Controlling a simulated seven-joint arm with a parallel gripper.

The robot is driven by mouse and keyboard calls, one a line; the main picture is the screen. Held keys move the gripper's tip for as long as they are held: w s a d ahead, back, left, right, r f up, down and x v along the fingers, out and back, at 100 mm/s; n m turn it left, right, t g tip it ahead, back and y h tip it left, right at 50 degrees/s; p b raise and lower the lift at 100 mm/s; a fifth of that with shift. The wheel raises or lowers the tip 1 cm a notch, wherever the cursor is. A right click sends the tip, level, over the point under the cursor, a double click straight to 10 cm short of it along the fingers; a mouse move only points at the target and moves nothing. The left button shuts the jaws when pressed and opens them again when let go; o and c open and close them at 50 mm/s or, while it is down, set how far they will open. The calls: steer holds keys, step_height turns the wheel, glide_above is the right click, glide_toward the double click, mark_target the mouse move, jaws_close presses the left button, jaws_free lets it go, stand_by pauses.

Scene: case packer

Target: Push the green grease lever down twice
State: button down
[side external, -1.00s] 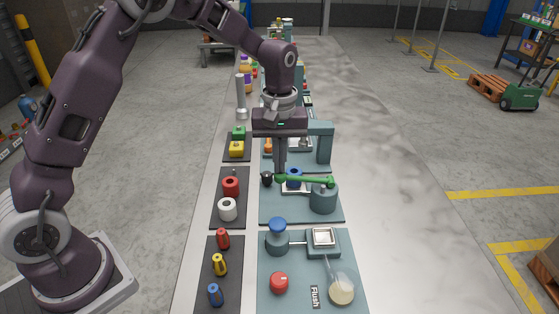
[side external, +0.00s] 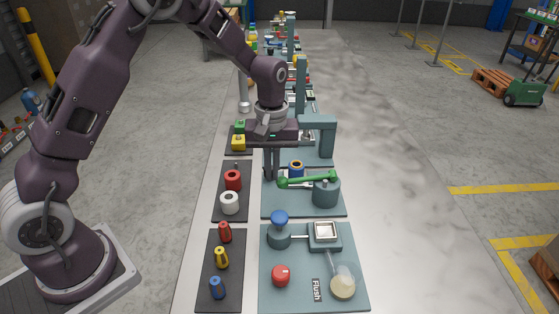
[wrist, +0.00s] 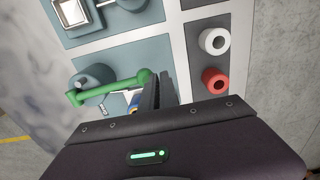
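The green grease lever (side external: 308,180) spans from a round knob at its left end to the grey-teal cylindrical pot (side external: 326,193) at its right. In the side view it slopes slightly, with the knob end lower. My gripper (side external: 271,178) points down just left of the knob, fingers side by side and seemingly shut, with nothing visible between them. In the wrist view the lever (wrist: 108,87) lies left of my fingers (wrist: 157,85), its knob close to them. I cannot tell whether they touch. A blue and orange ring (side external: 296,168) sits behind the lever, partly hidden.
A dark tray with a red spool (side external: 233,180) and a white spool (side external: 229,203) lies to the left. In front are a blue-knobbed post (side external: 279,220), a square-topped block (side external: 325,232) and a red button (side external: 281,275). A teal arch (side external: 320,125) stands behind. The right side of the table is clear.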

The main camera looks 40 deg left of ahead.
step_height(320, 180, up, 13)
steer(key=s+a, duration=0.2)
steer(key=s, duration=0.1)
steer(key=shift+a+f, duration=0.2)
steer(key=shift+a, duration=0.2)
steer(key=s+d+r+m+t, duration=0.2)
steer(key=s+r+m+t, duration=0.15)
steer(key=s+r, duration=0.55)
steer(key=s+d+f+m+t, duration=0.2)
steer(key=s+m, duration=0.3)
steer(key=s, duration=1)
steer(key=shift+s, duration=0.3)
steer(key=c, duration=2.1)
jaws_free()
steer(key=shift+m, duration=0.25)
